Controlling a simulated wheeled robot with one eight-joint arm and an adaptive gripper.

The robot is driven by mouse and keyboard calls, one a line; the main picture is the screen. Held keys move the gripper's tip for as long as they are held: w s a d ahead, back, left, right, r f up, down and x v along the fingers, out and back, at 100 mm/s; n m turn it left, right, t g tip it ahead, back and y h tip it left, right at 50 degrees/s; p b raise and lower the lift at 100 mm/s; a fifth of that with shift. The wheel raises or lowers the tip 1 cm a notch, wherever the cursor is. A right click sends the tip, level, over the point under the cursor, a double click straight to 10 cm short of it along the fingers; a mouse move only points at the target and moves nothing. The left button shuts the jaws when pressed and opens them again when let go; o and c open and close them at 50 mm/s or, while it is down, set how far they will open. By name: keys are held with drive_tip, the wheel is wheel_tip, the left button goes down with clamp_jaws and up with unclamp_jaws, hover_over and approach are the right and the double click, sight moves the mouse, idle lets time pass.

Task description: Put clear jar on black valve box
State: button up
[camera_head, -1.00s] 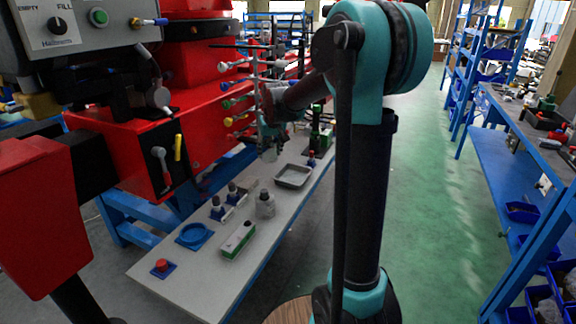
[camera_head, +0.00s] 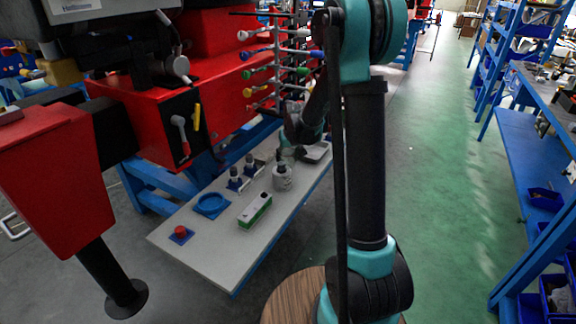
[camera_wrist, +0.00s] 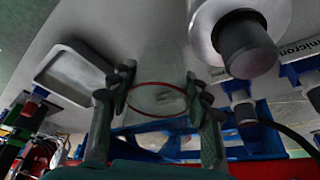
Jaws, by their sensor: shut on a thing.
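The clear jar (camera_wrist: 158,98) sits between my fingertips in the wrist view, see-through with a thin red ring at its near end. My gripper (camera_wrist: 160,84) is shut on it. In the head view my gripper (camera_head: 287,150) is low over the bench, just behind the grey bottle; the jar is hard to make out there. A black box with a red and a yellow handle (camera_head: 185,135) is on the front of the red machine; I cannot tell whether it is the black valve box.
The grey bench (camera_head: 215,255) holds a grey bottle (camera_head: 282,179), a green-white carton (camera_head: 255,210), a blue ring (camera_head: 211,205), a red button (camera_head: 181,233) and dark-capped bottles. A grey tray (camera_wrist: 72,75) is beside the jar. Coloured rods stick out above the bench. Green floor is clear at right.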

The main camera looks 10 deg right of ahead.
sight(288, 165)
drive_tip(key=shift+f, duration=1.8)
drive_tip(key=shift+f, duration=0.15)
drive_tip(key=o, duration=1.1)
drive_tip(key=shift+o, duration=0.2)
